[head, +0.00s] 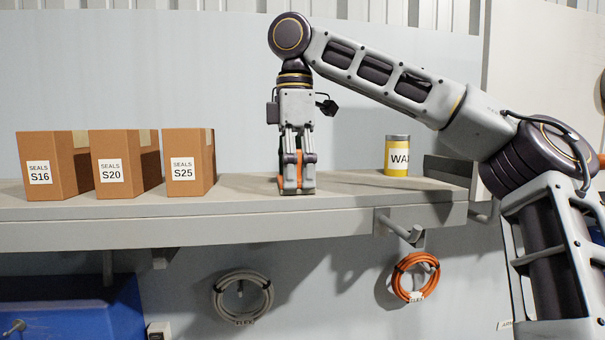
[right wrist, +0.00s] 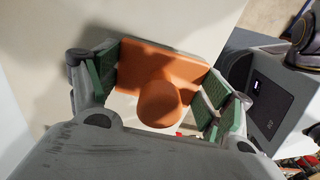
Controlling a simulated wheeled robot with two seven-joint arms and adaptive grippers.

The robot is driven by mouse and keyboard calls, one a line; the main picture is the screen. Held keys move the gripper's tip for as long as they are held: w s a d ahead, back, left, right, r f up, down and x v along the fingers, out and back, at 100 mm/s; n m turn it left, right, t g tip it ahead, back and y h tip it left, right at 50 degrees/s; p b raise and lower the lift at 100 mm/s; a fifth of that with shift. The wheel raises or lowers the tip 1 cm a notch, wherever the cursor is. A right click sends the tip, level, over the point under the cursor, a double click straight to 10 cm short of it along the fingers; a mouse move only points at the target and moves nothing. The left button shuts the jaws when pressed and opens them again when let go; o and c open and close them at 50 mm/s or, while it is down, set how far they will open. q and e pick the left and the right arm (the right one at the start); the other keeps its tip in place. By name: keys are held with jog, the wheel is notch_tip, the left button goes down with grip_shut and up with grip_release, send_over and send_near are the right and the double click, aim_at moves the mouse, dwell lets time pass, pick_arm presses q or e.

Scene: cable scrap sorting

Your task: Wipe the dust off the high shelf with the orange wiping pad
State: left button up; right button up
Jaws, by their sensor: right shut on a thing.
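The orange wiping pad (right wrist: 160,68) is between the fingers of my right gripper (right wrist: 158,95), with its round knob facing the wrist camera. In the head view my right gripper (head: 298,178) points straight down at the high shelf (head: 240,200), shut on the pad. The pad appears to touch or nearly touch the shelf top, and the fingers hide most of it. I cannot make out dust on the shelf. My left gripper is not in view.
Boxes marked S16 (head: 62,170), S20 (head: 115,170) and S25 (head: 180,170) stand on the shelf's left part. A yellow WAX can (head: 397,158) stands to the right. Bare shelf lies between. Grey (head: 218,300) and orange (head: 400,280) cable coils hang below.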

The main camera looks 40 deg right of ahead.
aim_at(260, 190)
jog(key=shift+w+a, duration=0.25)
jog(key=shift+a, duration=0.25)
jog(key=shift+w+a, duration=0.25)
jog(key=shift+a, duration=0.25)
jog(key=shift+a, duration=0.1)
jog(key=shift+w+a+f, duration=0.1)
jog(key=shift+w+a, duration=0.3)
jog(key=shift+a, duration=0.45)
jog(key=shift+w+a, duration=0.4)
jog(key=shift+a, duration=0.45)
jog(key=shift+w, duration=0.15)
jog(key=shift+w+d, duration=0.3)
jog(key=shift+w, duration=0.2)
jog(key=shift+w+d, duration=0.3)
jog(key=shift+w, duration=0.2)
jog(key=shift+s+d, duration=0.1)
